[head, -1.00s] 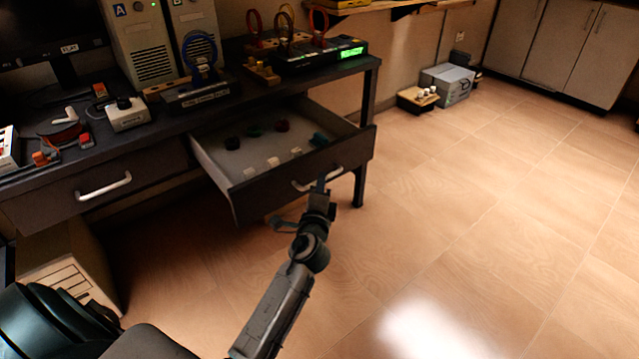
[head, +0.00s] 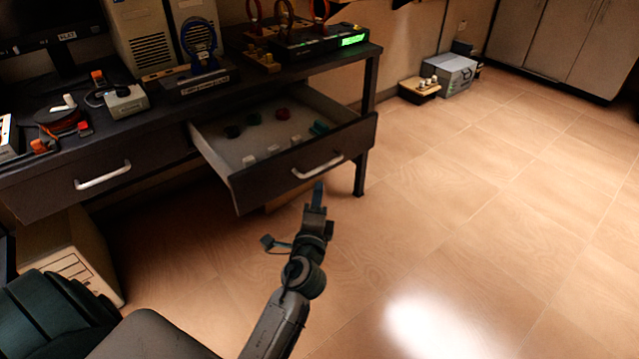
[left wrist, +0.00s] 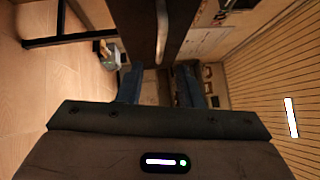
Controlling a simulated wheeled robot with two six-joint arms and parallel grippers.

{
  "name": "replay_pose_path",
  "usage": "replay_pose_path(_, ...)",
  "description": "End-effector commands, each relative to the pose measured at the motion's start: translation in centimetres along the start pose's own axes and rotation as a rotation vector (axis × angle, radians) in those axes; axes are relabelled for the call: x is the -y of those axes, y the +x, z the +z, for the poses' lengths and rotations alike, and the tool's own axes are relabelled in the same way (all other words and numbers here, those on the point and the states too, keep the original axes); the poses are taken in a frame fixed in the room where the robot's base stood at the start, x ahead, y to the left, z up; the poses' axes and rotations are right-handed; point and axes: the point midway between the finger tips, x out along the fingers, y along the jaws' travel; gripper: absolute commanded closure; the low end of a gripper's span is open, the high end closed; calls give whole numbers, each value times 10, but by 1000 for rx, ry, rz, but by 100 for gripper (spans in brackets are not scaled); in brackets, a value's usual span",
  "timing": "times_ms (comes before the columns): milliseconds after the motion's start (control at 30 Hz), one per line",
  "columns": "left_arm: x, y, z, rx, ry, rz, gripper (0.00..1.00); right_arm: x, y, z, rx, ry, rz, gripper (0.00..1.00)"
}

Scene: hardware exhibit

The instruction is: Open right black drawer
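The right black drawer (head: 262,190) is pulled well out of the desk in the head view. Its white interior shows, with several small items inside. Its white handle (head: 318,166) is on the front panel. My left gripper (head: 318,190) is just in front of and below the handle, apart from it. In the left wrist view, the fingers (left wrist: 160,82) are spread apart with nothing between them, and the handle (left wrist: 162,30) lies beyond the tips. My right gripper is not in view.
The left drawer (head: 75,184) is shut. The desk top (head: 140,125) carries computer cases, a small white box and ring stands. A desk leg (head: 361,175) stands right of the open drawer. A grey box (head: 450,75) sits by the wall. The floor (head: 480,210) at right is clear.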

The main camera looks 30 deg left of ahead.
Motion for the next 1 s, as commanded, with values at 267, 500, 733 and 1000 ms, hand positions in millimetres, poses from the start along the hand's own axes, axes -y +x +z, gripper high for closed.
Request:
replay_pose_path(267, 0, -26, 0, 0, -1, 0, 67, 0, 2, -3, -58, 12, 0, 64)
replay_pose_path(500, 0, -27, 0, 0, -1, 0, 67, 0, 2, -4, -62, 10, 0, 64)
replay_pose_path(733, 0, -26, 0, 0, -1, 0, 67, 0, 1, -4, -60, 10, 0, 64)
replay_pose_path(1000, -22, -50, 14, -4, -210, 97, 67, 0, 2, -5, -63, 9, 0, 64)
